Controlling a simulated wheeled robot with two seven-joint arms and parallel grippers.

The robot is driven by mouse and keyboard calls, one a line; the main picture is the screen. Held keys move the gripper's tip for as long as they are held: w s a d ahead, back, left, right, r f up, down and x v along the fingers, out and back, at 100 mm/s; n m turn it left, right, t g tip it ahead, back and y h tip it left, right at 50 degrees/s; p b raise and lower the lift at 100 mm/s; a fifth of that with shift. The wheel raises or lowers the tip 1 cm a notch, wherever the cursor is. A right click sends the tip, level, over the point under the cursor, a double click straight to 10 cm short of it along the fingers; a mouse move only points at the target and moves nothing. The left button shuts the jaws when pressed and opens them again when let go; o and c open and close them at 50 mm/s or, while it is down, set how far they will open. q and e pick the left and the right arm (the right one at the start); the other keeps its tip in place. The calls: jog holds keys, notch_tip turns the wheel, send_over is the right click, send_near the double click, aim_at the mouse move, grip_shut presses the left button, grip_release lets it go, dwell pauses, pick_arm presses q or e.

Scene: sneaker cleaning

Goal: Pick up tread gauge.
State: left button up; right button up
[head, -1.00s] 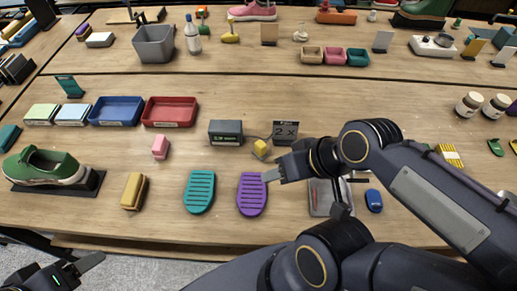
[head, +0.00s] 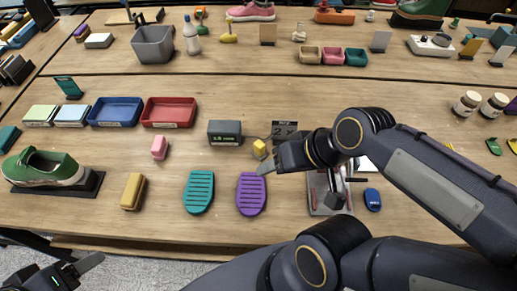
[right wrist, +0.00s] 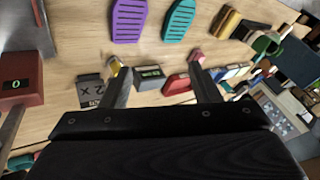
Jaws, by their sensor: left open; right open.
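The tread gauge seems to be the dark grey box with a small lit display (head: 225,133) and a yellow block (head: 259,148) cabled to it, mid-table. In the right wrist view the box (right wrist: 149,78) and yellow block (right wrist: 113,66) show beyond my fingers. My right gripper (head: 273,168) is open and empty, just right of and nearer than the yellow block, above the table. Its two spread fingers show in the right wrist view (right wrist: 160,72). My left gripper (head: 84,270) is open, at the bottom left, away from the gauge.
A "2 X" card (head: 284,130) stands behind my right gripper. Teal (head: 199,192) and purple (head: 251,194) soles lie in front. A pink block (head: 159,147), red tray (head: 170,112) and blue tray (head: 117,111) are left. A grey tray (head: 320,202) is right.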

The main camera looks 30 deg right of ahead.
jog(key=w+d+m+g+p, duration=0.1)
jog(key=w+m, duration=0.2)
jog(key=w, duration=0.2)
jog(key=m+g+h+p, duration=0.3)
jog(key=m+g+h, duration=0.15)
jog(key=m, duration=0.55)
send_over(261, 143)
jog(key=shift+y, duration=0.35)
jog(key=f, duration=1.5)
jog(key=shift+w+a, duration=0.15)
jog(key=shift+a, duration=0.05)
jog(key=shift+w+d+f, duration=0.1)
jog(key=shift+f, duration=0.25)
notch_tip(261, 143, down, 8)
jog(key=b, duration=0.4)
jog(key=shift+d, duration=0.1)
jog(key=shift+r, duration=0.1)
jog(key=c, duration=0.9)
